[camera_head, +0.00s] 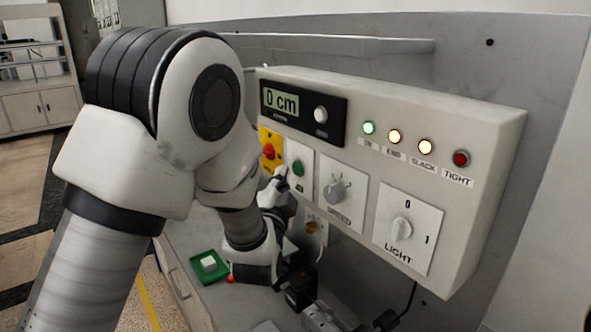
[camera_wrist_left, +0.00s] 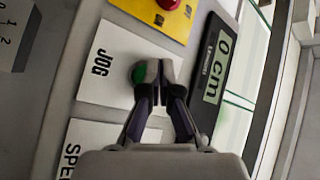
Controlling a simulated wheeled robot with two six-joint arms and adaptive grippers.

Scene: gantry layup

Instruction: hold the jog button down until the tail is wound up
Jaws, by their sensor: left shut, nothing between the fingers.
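The green jog button (camera_head: 298,168) sits on a white plate on the control box, and shows in the wrist view (camera_wrist_left: 138,73) beside the word JOG. My left gripper (camera_head: 281,177) is at this button, partly hidden behind its own arm. In the left wrist view its shut, empty fingers (camera_wrist_left: 156,82) overlap the button's edge; I cannot tell whether they press it. The display (camera_head: 281,102) reads 0 cm. The green, END and SLACK lamps (camera_head: 425,146) glow; the TIGHT lamp (camera_head: 461,158) looks dark red. No tail can be made out. My right gripper cannot be identified.
A red stop button (camera_head: 268,151) on yellow is close left of the jog plate. The speed knob (camera_head: 338,190) and light switch (camera_head: 402,228) lie to its right. A green tray (camera_head: 209,266) with a white block sits below, near my arm.

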